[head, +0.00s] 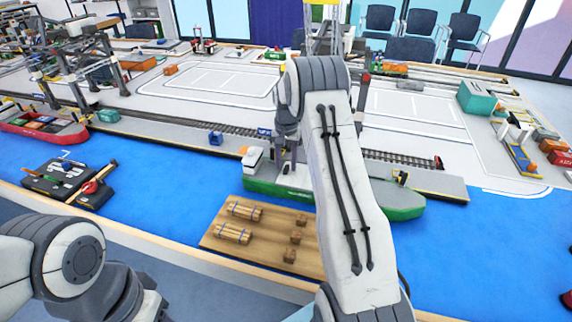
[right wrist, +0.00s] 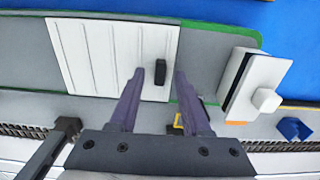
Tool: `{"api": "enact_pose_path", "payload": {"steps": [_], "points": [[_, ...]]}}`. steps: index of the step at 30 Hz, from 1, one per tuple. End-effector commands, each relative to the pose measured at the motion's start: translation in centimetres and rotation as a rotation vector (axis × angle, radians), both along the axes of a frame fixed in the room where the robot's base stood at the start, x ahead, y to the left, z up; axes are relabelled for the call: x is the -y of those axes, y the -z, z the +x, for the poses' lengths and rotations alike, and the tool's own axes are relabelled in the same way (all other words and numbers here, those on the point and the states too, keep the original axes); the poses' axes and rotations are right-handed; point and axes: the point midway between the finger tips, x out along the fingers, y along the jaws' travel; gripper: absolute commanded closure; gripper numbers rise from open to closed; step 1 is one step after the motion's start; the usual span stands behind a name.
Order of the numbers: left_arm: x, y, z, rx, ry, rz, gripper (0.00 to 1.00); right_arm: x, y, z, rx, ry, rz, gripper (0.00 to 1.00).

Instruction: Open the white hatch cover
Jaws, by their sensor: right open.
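The white hatch cover (right wrist: 90,60) lies flat on the grey deck of the green ship (head: 270,190) in the right wrist view. Its small black handle (right wrist: 160,72) stands near the cover's right edge. My right gripper (right wrist: 159,76) is open, with one fingertip on each side of the handle and a gap on both sides. Nothing is held. In the head view the right gripper (head: 285,150) hangs over the ship, and my right arm hides the middle of the deck and the cover. My left arm shows at the lower left, but its gripper is out of view.
The ship's white cabin (right wrist: 258,85) stands right of the cover in the right wrist view. A wooden board (head: 270,240) with bundles and small blocks lies in front of the ship. A dark tool tray (head: 65,185) lies at the left.

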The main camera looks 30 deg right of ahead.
Motion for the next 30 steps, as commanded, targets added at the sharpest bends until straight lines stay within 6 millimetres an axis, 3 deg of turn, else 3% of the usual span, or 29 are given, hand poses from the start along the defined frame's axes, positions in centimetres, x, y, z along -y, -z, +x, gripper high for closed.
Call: {"api": "enact_pose_path", "payload": {"steps": [11, 12, 15, 16, 30], "points": [[0.0, -0.03, 0.0, 0.0, 0.0, 0.0, 0.5, 0.0, 0.92, -0.03, 0.0, 0.0, 0.0, 0.53], [0.0, -0.03, 0.0, 0.0, 0.0, 0.0, 0.5, 0.0, 0.92, -0.03, 0.0, 0.0, 0.0, 0.56], [0.0, -0.03, 0.0, 0.0, 0.0, 0.0, 0.5, 0.0, 0.91, -0.03, 0.0, 0.0, 0.0, 0.95], [0.0, -0.03, 0.0, 0.0, 0.0, 0.0, 0.5, 0.01, 0.9, -0.04, 0.0, 0.0, 0.0, 1.0], [0.0, -0.03, 0.0, 0.0, 0.0, 0.0, 0.5, 0.02, 0.87, -0.02, 0.0, 0.0, 0.0, 1.0]]}}
